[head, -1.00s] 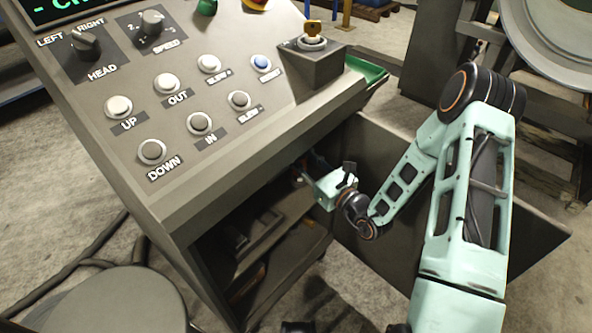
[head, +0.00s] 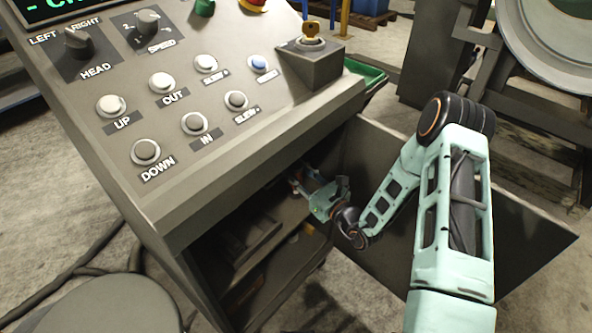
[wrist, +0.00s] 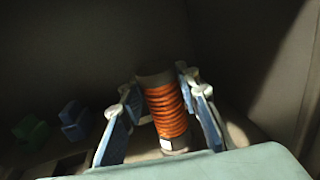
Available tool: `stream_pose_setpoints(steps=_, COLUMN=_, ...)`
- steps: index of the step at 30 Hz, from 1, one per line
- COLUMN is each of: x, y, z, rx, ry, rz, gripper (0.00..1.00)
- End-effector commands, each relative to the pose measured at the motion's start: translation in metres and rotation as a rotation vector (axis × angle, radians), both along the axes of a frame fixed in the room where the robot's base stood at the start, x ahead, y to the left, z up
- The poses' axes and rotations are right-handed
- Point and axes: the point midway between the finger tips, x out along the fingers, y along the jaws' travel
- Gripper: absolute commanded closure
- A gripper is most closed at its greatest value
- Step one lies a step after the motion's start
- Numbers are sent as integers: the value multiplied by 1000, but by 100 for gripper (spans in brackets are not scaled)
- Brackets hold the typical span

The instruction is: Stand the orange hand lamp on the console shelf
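The orange hand lamp (wrist: 168,108) shows in the wrist view, a ribbed orange cylinder with a dark upper end and a pale lower end. It is close to upright in that view, with a slight lean. My gripper (wrist: 160,92) has one blue finger on each side of it, and the fingertips lie close against its sides. The gripper looks shut on the lamp. In the head view my gripper (head: 303,184) is inside the open front of the console (head: 180,180), at the shelf (head: 282,232). Whether the lamp's lower end touches the shelf cannot be seen.
A green block (wrist: 31,131) and a blue block (wrist: 74,122) sit left of the lamp in the wrist view. The dark compartment walls are close around. The open console door (head: 380,170) stands to the right, and a round stool (head: 110,305) stands at front left.

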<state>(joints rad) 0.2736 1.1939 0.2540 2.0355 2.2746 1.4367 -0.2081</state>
Motion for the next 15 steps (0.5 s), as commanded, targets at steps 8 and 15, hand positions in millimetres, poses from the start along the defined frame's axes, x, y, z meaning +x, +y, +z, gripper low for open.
stream_pose_setpoints(steps=8, x=0, y=0, z=1, rx=0, ry=0, rz=0, gripper=54)
stream_pose_setpoints(steps=15, x=-2, y=-3, z=4, rx=-1, ry=1, rz=-1, gripper=54)
